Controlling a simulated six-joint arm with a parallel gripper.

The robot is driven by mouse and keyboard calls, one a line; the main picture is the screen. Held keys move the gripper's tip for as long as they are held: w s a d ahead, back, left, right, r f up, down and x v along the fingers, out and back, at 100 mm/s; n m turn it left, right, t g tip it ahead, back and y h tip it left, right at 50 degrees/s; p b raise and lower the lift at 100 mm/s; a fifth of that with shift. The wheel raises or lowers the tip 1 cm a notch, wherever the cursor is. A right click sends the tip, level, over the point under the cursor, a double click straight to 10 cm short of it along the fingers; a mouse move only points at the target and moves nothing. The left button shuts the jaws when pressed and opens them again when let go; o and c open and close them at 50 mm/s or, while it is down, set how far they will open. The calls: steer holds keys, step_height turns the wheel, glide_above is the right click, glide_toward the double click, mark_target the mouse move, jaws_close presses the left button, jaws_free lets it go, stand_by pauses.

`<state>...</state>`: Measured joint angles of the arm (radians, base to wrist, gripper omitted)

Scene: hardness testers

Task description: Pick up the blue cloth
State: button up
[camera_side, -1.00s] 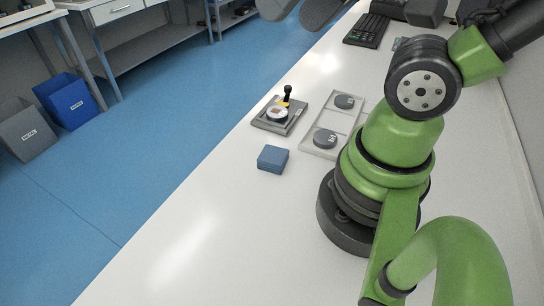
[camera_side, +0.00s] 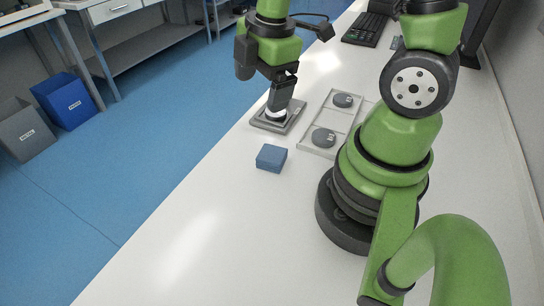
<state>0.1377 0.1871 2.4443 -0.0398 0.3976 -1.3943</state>
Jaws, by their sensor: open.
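The blue cloth (camera_side: 271,158) lies as a folded square pad on the white bench, near its left edge. My gripper (camera_side: 277,112) points down over the grey plate fixture (camera_side: 290,124), behind the cloth and apart from it. Its fingers hide most of what sits on the fixture; only a pale rim shows at their tips. The gripper is open, though the gap between its fingers is hard to see from this side.
A light tray (camera_side: 315,147) with dark round blocks (camera_side: 323,137) stands right of the fixture. The bench (camera_side: 200,225) in front of the cloth is clear. Blue (camera_side: 66,101) and grey (camera_side: 27,134) bins stand on the floor.

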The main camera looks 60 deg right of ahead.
mark_target(272, 153)
steer(key=f+n, duration=0.2)
steer(key=d+f+n+g, duration=0.1)
steer(key=f+n, duration=0.1)
steer(key=f, duration=0.1)
steer(key=s+f+n+g, duration=0.1)
steer(key=f+n, duration=0.1)
steer(key=shift+d+f+n, duration=0.15)
steer(key=shift+f+n, duration=0.15)
steer(key=shift+s+f, duration=0.15)
steer(key=shift+f, duration=4.55)
steer(key=c, duration=1)
